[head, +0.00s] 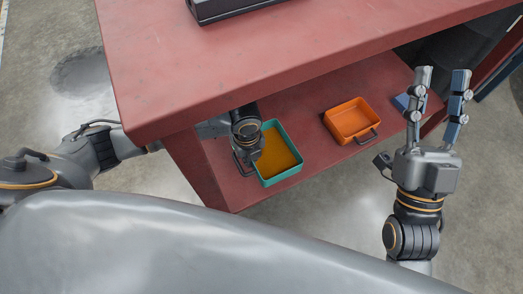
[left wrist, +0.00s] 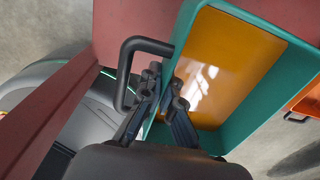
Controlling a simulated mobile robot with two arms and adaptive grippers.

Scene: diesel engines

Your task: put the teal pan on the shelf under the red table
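The teal pan (head: 298,158), with an orange-yellow inside, is at the left part of the shelf (head: 310,143) under the red table (head: 230,70). It looks level; I cannot tell whether it rests on the shelf or hangs just above it. My left gripper (head: 246,160) is at the pan's left wall. In the left wrist view, the gripper's fingers (left wrist: 163,100) close on the wall of the teal pan (left wrist: 262,122), beside its dark handle (left wrist: 124,75). My right gripper (head: 440,95) is open and empty, fingers up, in front of the shelf's right part.
An orange pan (head: 352,119) with a handle stands on the shelf to the right of the teal pan, with a gap between. A blue item (head: 402,102) lies farther right, partly hidden by my right gripper. A black case (head: 225,8) lies on the tabletop.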

